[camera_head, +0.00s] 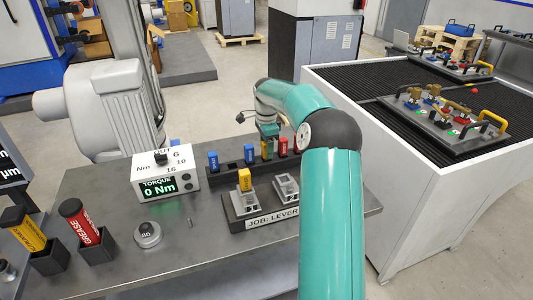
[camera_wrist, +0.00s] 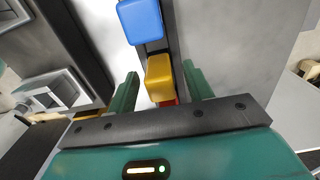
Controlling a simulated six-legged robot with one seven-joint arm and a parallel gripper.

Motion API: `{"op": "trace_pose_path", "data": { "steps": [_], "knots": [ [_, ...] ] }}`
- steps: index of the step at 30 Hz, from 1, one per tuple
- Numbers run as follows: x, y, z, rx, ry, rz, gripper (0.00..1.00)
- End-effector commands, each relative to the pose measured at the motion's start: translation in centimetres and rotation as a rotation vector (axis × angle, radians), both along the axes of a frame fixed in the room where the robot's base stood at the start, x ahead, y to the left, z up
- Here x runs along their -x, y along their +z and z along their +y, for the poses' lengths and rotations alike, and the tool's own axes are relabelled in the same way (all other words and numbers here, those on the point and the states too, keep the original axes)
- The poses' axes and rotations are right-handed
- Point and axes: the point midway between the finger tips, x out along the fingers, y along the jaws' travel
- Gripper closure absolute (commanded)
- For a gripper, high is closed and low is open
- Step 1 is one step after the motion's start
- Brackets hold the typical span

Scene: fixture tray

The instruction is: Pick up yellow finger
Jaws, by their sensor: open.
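A yellow finger (camera_wrist: 158,77) stands in the dark rack (camera_head: 231,170), between a blue finger (camera_wrist: 141,20) and a red finger (camera_wrist: 169,103) in the wrist view. My gripper (camera_wrist: 161,84) is open, with one green jaw on each side of the yellow finger; I cannot tell whether they touch it. In the head view my gripper (camera_head: 268,146) is over the rack and partly hides this yellow finger. Another yellow finger (camera_head: 245,180) stands in the left holder of the job fixture (camera_head: 240,221).
Blue fingers (camera_head: 213,160) stand at the rack's left. The torque box (camera_head: 166,176) stands left of the rack, with a round weight (camera_head: 147,234) in front. My arm hides the bench's right part.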

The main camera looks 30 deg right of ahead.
Motion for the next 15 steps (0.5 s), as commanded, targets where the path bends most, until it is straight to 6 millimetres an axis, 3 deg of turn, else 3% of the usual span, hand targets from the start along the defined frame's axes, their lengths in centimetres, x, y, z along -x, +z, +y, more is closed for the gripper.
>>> {"op": "trace_pose_path", "data": {
  "steps": [8, 15],
  "knots": [
    [0.0, -0.6, 0.0, 0.001, -0.001, -0.002, 0.49],
    [0.0, -0.58, 0.01, 0.0, 0.0, -0.001, 0.92]
  ]
}}
